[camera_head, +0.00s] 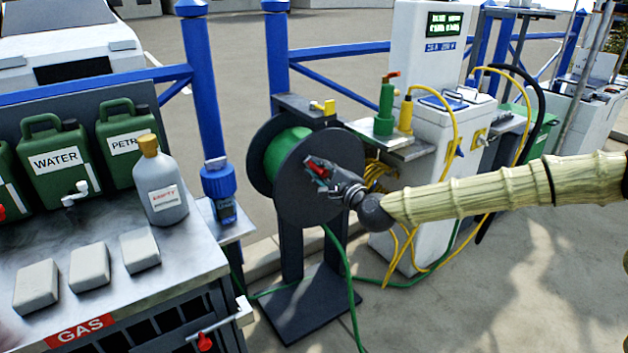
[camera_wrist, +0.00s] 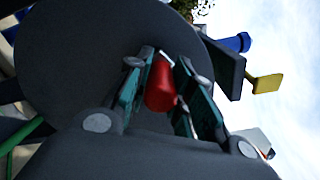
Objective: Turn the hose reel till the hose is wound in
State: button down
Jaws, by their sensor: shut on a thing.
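The hose reel (camera_head: 300,200) has dark grey round side plates on a dark stand, with green hose (camera_head: 284,155) wound on its drum between them. Loose green hose (camera_head: 350,290) hangs from the reel and runs along the ground. My gripper (camera_head: 320,172) is at the front plate, shut on the red crank handle (camera_head: 313,168). In the wrist view the red handle (camera_wrist: 160,85) sits between the two fingers, with the reel's grey plate (camera_wrist: 80,60) close behind. The fingers hide part of the handle.
A metal bench (camera_head: 190,260) with green cans, a grey bottle and several grey blocks stands at left. A white power pedestal (camera_head: 425,170) with yellow cables stands right behind the reel. Blue railings (camera_head: 205,80) run behind. Paved ground (camera_head: 530,270) is open at right.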

jog(key=shift+w+d+r+m+b, duration=0.2)
jog(key=shift+w+d+m+b, duration=0.15)
jog(key=shift+d+m, duration=0.35)
jog(key=c, duration=1.2)
grip_release()
jog(key=shift+r, duration=0.1)
jog(key=v, duration=1.2)
